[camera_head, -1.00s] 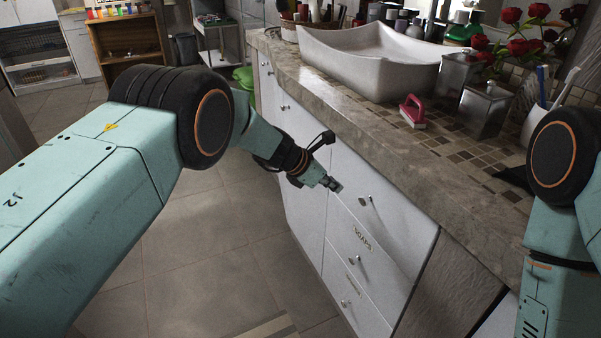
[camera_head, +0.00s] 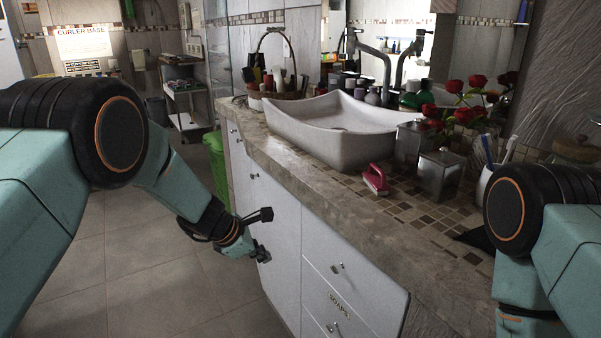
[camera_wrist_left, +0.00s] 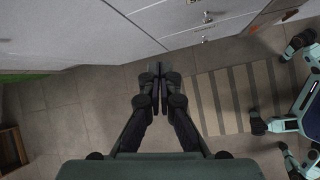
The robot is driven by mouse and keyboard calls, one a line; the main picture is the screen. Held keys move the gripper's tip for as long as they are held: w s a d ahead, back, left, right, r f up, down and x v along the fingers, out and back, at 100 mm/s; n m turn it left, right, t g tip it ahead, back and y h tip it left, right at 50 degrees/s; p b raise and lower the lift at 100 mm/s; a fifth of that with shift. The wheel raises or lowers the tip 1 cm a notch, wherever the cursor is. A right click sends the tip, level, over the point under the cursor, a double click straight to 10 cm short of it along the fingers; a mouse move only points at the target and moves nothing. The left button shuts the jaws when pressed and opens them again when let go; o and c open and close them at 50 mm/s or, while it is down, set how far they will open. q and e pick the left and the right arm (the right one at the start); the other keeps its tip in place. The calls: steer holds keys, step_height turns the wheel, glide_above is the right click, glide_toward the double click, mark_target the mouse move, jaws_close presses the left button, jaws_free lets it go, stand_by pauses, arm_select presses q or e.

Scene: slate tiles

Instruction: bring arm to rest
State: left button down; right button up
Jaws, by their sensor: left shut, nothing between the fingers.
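My left gripper (camera_head: 262,254) hangs in front of the white cabinet (camera_head: 274,238), below the counter edge, at the end of my left arm. In the left wrist view the left gripper (camera_wrist_left: 158,72) has its fingertips together with nothing between them, over the tiled floor. The cabinet front (camera_wrist_left: 130,40) runs across the top of that view. My right arm shows at the right of the head view; its gripper is not visible.
The stone counter (camera_head: 300,178) carries a white basin (camera_head: 335,125), a pink brush (camera_head: 375,180), metal canisters (camera_head: 440,175) and red roses (camera_head: 470,100). A drawer labelled SOAPS (camera_head: 338,303) is shut. A green bin (camera_head: 216,165) stands beyond the cabinet. A striped mat (camera_wrist_left: 235,95) lies on the floor.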

arm_select(q)
steer(key=s+a+f+m+g+y, duration=0.1)
steer(key=s+a+f+m+y, duration=0.2)
steer(key=s+a+f+m, duration=0.55)
steer(key=s+a+f+m+g+y, duration=0.1)
steer(key=s+a+f+m+y, duration=0.35)
steer(key=s, duration=0.65)
steer(key=s+d+f+m+g+h, duration=0.1)
steer(key=s+m, duration=0.3)
steer(key=s, duration=0.9)
steer(key=s+d+f+m+g+h, duration=0.1)
steer(key=s+m, duration=0.3)
steer(key=s, duration=1)
steer(key=shift+s+f+g, duration=0.2)
steer(key=shift+s+g, duration=0.1)
steer(key=shift+g, duration=0.3)
steer(key=shift+h, duration=0.25)
